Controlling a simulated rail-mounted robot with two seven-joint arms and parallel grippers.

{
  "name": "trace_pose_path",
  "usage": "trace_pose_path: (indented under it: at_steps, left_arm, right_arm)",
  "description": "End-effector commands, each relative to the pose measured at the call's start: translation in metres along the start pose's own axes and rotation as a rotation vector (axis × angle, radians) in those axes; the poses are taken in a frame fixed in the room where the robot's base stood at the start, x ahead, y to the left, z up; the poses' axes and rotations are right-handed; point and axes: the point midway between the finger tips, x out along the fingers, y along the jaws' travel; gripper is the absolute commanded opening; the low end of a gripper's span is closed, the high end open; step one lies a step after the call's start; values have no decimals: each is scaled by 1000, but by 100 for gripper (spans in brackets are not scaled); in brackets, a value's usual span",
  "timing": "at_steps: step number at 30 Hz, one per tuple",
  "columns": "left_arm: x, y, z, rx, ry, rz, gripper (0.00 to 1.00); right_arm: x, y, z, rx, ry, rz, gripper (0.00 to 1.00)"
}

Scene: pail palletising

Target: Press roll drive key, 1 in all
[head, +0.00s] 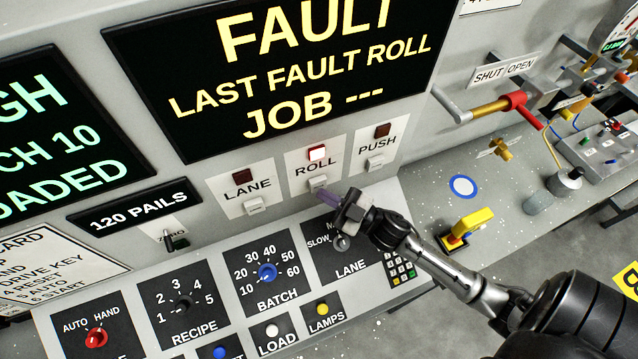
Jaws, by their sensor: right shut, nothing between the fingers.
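The ROLL drive key (317,183) is a small pale key on a white plate, between the LANE key (254,205) and the PUSH key (375,162). The red lamp above ROLL (317,153) is lit brighter than the other two lamps. My right gripper (328,197) is shut and empty, with its fingertips at the lower edge of the ROLL key. I cannot tell whether they touch it. The display (300,75) reads FAULT, LAST FAULT ROLL, JOB ---. My left gripper is not in view.
Below my right gripper is a sloped panel with a blue BATCH knob (267,272), a RECIPE knob (182,306) and a LANE speed knob partly hidden by the gripper. A yellow switch (468,228) and a red-and-gold lever (497,107) stand at the right.

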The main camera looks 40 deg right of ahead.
Motion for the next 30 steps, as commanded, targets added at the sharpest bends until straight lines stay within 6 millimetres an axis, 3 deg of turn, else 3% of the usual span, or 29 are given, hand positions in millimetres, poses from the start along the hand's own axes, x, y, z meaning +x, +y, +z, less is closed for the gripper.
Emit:
trace_pose_path:
  at_steps: [16, 30]
  left_arm:
    - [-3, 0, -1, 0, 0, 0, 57]
    - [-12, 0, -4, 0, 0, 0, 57]
  right_arm:
    - [-7, -5, -6, 0, 1, 0, 0]
    - [-35, -26, -26, 1, 0, 0, 0]
